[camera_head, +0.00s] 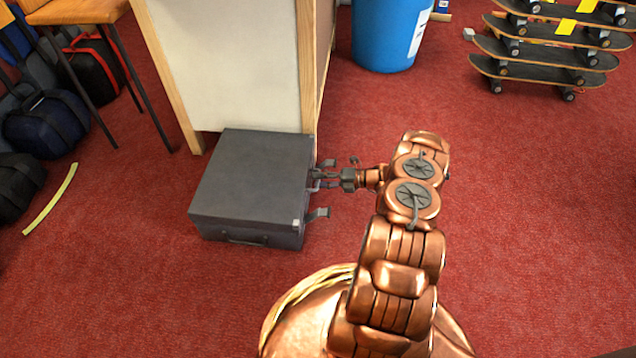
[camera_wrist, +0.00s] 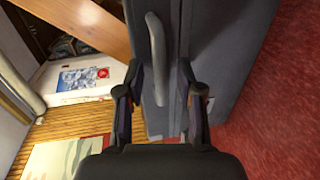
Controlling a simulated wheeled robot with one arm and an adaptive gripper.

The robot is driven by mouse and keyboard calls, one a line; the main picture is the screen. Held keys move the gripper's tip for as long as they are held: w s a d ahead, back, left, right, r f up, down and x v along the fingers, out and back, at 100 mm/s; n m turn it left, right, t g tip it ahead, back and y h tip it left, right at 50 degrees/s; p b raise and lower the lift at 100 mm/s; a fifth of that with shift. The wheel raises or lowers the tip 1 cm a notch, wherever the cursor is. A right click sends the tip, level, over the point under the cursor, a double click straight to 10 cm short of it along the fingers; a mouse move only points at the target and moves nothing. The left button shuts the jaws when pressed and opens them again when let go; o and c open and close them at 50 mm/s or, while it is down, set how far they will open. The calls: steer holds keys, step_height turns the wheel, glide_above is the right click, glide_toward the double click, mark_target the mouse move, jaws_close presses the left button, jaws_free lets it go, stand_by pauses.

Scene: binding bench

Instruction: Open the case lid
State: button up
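The grey case (camera_head: 250,180) lies flat on the red carpet, its lid (camera_head: 255,170) down. A handle (camera_head: 248,239) shows on its near side, and a small grey bracket-like part (camera_head: 318,214) juts out at its right side. My gripper (camera_head: 318,180) is at the right side of the case, pointing at it. In the wrist view, my gripper (camera_wrist: 160,95) has its two fingers apart, with the case side (camera_wrist: 178,60) and its seam between them. A curved grey handle-like part (camera_wrist: 155,55) shows just beyond the fingers. Whether the fingers touch the case I cannot tell.
A white panel with wooden edges (camera_head: 230,60) stands right behind the case. A blue bin (camera_head: 385,35) and stacked skateboards (camera_head: 545,60) stand farther back. Dark bags (camera_head: 45,125) and a yellow strip (camera_head: 52,200) lie left. Carpet right of my arm is clear.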

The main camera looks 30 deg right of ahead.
steer(key=shift+w+a+f, duration=0.15)
steer(key=shift+w+a, duration=0.2)
steer(key=shift+w, duration=0.05)
jaws_close()
stand_by(0.5)
